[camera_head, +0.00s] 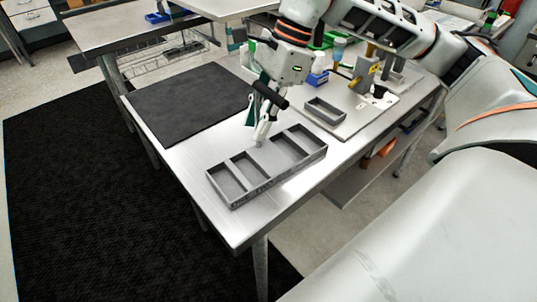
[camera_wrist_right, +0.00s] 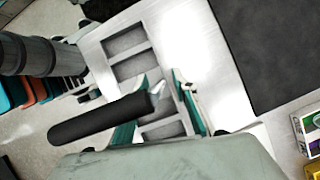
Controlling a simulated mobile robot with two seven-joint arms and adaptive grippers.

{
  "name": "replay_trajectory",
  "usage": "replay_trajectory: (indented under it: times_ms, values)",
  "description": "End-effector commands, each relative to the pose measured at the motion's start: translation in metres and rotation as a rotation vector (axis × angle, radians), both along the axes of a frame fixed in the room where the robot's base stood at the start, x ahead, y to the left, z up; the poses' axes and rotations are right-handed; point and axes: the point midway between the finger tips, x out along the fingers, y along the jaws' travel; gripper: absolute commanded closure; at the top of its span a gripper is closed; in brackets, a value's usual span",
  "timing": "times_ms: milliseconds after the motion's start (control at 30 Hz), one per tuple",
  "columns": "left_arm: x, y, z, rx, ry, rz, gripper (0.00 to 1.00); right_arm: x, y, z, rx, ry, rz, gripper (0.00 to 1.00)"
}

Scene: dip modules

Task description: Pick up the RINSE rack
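No label reading RINSE can be made out, so I cannot tell which thing is the RINSE rack. A long grey tray with several compartments (camera_head: 236,202) stands on the metal table, with blurred lettering on its front; it also shows in the wrist view (camera_wrist_right: 112,37). My right gripper (camera_head: 258,138) points down above the tray's back edge. In the wrist view its fingers (camera_wrist_right: 168,88) stand apart over the tray. A black cylinder (camera_head: 270,95) lies across the fingers, also in the wrist view (camera_wrist_right: 100,118); whether it is gripped is unclear. My left gripper is out of view.
A dark mat (camera_head: 190,103) covers the table's back left. A smaller grey tray (camera_head: 323,112) lies to the right on a light board, near a yellow-and-grey device (camera_head: 364,75) and a blue box (camera_head: 317,79). The table's front left corner is bare.

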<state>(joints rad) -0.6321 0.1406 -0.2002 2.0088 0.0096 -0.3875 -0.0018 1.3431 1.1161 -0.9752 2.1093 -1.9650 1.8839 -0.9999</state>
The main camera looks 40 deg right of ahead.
Motion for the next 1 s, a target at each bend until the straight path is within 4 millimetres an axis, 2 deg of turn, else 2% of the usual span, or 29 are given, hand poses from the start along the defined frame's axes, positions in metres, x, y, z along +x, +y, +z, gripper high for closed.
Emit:
replay_trajectory:
  times_ms: [133, 167, 233, 267, 733, 867, 1000]
  values:
    - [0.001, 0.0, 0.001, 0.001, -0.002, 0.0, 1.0, 0.0, 0.0, 0.001, 0.0, -0.002, 0.0, 0.72]
    - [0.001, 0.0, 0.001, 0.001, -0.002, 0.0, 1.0, 0.0, 0.0, 0.001, 0.0, -0.002, 0.0, 0.78]
    - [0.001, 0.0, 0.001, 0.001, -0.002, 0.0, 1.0, 0.0, 0.0, 0.001, 0.0, -0.001, 0.001, 0.96]
    - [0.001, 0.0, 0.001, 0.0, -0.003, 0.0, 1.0, 0.0, 0.0, 0.001, 0.0, -0.001, 0.0, 1.0]
    - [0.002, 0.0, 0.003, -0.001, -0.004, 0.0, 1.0, 0.0, 0.0, 0.005, -0.001, -0.003, 0.0, 1.0]
    - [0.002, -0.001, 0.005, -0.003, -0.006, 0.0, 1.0, 0.001, 0.0, 0.016, 0.0, -0.005, 0.0, 1.0]
    - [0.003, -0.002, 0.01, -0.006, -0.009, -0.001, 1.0, 0.001, 0.0, 0.038, 0.0, -0.009, 0.0, 1.0]
